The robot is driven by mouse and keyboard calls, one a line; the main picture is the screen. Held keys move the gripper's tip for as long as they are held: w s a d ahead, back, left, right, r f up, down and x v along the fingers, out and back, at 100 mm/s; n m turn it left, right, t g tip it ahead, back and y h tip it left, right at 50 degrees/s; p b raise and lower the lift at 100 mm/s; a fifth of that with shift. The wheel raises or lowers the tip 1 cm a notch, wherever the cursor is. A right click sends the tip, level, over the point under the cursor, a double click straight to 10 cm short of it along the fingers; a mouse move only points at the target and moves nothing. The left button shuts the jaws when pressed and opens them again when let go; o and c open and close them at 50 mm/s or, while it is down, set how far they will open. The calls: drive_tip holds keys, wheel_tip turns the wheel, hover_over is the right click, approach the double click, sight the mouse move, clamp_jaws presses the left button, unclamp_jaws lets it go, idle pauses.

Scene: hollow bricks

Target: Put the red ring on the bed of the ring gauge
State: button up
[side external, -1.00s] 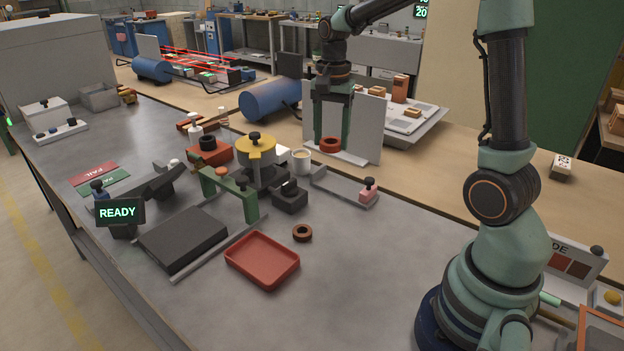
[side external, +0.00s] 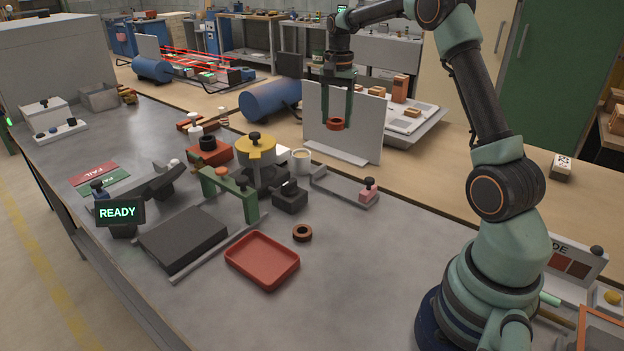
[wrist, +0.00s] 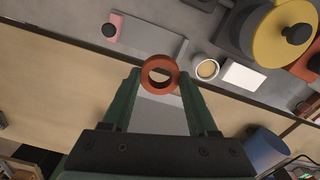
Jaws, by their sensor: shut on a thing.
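The red ring (side external: 336,124) is held between the fingertips of my gripper (side external: 337,120), in front of an upright grey panel. In the wrist view the ring (wrist: 147,83) sits between both green fingers, its hole facing the camera. My gripper is shut on it, and the ring is in the air. No fixture is labelled as the ring gauge. I cannot tell which is the gauge.
A brown ring (side external: 302,232) lies near an empty red tray (side external: 262,262). A yellow-topped pot (side external: 256,155), a white cup (side external: 301,161) and a green arch (side external: 228,190) crowd the bench's middle. The bench's front right is clear.

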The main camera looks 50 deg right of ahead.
sight(333, 183)
wheel_tip(333, 183, down, 17)
drive_tip(key=shift+f, duration=0.1)
idle(0.4)
drive_tip(key=o, duration=1.1)
drive_tip(key=shift+f, duration=0.1)
drive_tip(key=shift+c, duration=0.2)
